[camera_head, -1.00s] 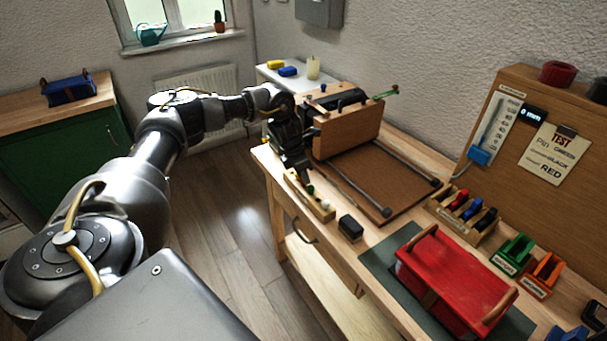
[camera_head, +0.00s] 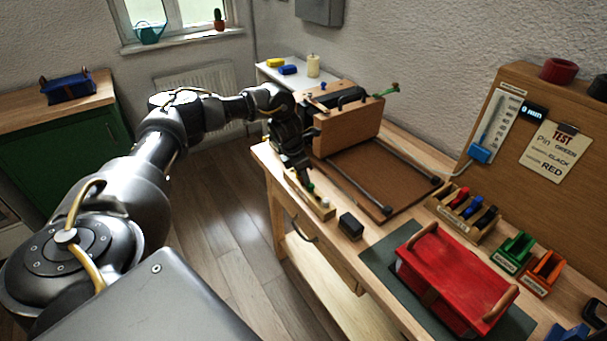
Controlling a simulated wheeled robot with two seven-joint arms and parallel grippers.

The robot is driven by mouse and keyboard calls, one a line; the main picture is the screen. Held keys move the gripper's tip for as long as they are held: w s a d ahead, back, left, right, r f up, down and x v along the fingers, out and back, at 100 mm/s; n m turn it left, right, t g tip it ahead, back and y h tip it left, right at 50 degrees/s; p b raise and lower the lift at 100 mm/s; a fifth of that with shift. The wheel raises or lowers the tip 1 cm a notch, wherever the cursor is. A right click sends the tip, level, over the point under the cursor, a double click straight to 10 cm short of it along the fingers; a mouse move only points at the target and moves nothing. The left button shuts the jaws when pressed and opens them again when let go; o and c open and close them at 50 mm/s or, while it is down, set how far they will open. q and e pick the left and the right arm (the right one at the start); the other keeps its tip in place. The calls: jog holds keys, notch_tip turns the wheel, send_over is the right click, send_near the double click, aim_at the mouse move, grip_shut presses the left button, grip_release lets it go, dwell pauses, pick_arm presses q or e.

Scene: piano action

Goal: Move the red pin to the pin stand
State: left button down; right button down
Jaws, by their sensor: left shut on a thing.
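A narrow light wooden block (camera_head: 326,213) with small round tops in green and white lies along the front left edge of the workbench; it looks like the pin stand. My left gripper (camera_head: 304,180) points down at the far end of this block and covers part of it. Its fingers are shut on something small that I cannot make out. The red pin is not distinguishable in the head view; the fingers may hide it. I cannot tell whether the gripped thing touches the block. My right gripper is out of view.
A piano-action frame with a wooden panel (camera_head: 347,127) and metal rods (camera_head: 358,187) stands just right of the gripper. A black block (camera_head: 351,226), a red toolbox (camera_head: 455,278) and a rack of coloured items (camera_head: 465,212) lie nearer. Floor is clear left of the bench.

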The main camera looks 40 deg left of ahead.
pick_arm(q)
jog(key=c, duration=1.2)
grip_release()
jog(key=shift+o, duration=0.7)
jog(key=shift+s, duration=0.1)
jog(key=shift+r+p, duration=0.75)
jog(key=shift+r, duration=0.1)
notch_tip(320, 180, up, 2)
jog(key=shift+r+p, duration=0.1)
jog(key=shift+p, duration=0.65)
jog(key=shift+r+p, duration=0.75)
jog(key=shift+r, duration=0.1)
jog(key=shift+r+p, duration=0.75)
jog(key=shift+r, duration=0.3)
